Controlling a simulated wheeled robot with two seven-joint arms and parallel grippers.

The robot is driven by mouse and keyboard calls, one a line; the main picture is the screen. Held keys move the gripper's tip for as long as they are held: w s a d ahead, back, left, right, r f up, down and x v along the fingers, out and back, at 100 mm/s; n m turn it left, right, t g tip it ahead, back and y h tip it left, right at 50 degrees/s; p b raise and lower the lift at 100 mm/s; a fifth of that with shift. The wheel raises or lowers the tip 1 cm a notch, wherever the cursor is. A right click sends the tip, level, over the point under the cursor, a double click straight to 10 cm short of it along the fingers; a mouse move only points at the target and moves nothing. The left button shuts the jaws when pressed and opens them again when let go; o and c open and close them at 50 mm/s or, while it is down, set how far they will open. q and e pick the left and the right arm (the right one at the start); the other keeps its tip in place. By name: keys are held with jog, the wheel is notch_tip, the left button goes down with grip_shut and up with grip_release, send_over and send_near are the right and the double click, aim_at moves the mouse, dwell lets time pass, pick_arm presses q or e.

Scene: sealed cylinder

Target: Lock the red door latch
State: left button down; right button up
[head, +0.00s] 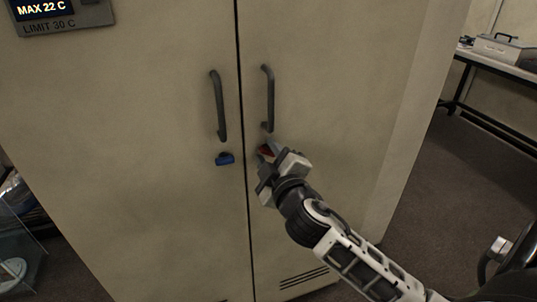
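The red door latch (265,150) is on the right door of the beige cabinet (330,60), just under that door's handle. My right gripper (270,157) is at the latch, its fingers around or right beside it. The fingers hide most of the latch, so I cannot tell whether they grip it or how it is turned. My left gripper is not in view.
A blue latch (225,159) sits on the left door under its dark handle (218,105). The right door's handle (268,98) is just above my gripper. A display panel (60,14) is at the upper left. A bench (500,62) stands at the right.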

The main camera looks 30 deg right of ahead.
grip_shut()
